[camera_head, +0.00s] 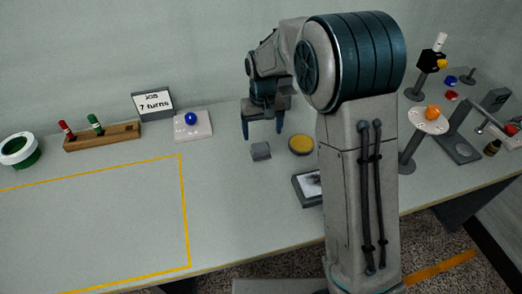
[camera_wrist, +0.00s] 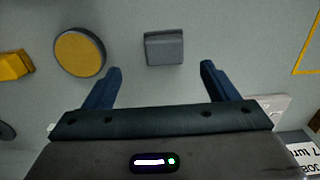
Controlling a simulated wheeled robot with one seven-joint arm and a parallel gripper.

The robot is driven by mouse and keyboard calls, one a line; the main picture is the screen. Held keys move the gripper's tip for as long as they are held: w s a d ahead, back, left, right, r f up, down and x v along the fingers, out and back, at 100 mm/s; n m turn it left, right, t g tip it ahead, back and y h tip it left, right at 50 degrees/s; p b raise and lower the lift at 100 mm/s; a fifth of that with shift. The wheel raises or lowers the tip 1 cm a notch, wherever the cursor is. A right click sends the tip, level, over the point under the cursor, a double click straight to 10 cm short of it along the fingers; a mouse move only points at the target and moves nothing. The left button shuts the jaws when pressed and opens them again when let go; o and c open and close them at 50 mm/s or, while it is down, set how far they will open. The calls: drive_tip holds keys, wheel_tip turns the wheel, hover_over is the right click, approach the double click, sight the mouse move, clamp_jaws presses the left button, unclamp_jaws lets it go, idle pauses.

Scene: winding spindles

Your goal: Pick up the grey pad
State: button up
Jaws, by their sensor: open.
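The grey pad (camera_head: 261,151) is a small block lying on the table near the middle of the head view. In the wrist view the grey pad (camera_wrist: 164,47) shows beyond my fingertips, roughly centred between them. My gripper (camera_head: 263,132) points down and is open and empty. In the wrist view its two blue fingers (camera_wrist: 160,68) are apart, with the pad not between them. The head view shows the gripper just behind the pad, apart from it.
A yellow disc in a dark ring (camera_head: 301,145) lies right of the pad. A white plate with a blue ball (camera_head: 192,120), a job sign (camera_head: 153,103) and a wooden rack (camera_head: 102,137) stand left. A dark tray (camera_head: 308,188) lies near the front. The yellow-outlined area (camera_head: 187,220) is bare.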

sight(260, 146)
wheel_tip(260, 146, down, 3)
drive_tip(key=shift+f, duration=0.1)
drive_tip(key=shift+a+f+p, duration=0.2)
drive_tip(key=shift+f+p, duration=0.05)
drive_tip(key=shift+f, duration=1.1)
drive_tip(key=shift+a+f+p, duration=0.15)
drive_tip(key=shift+f+p, duration=0.05)
drive_tip(key=shift+f, duration=1.1)
drive_tip(key=c, duration=1.1)
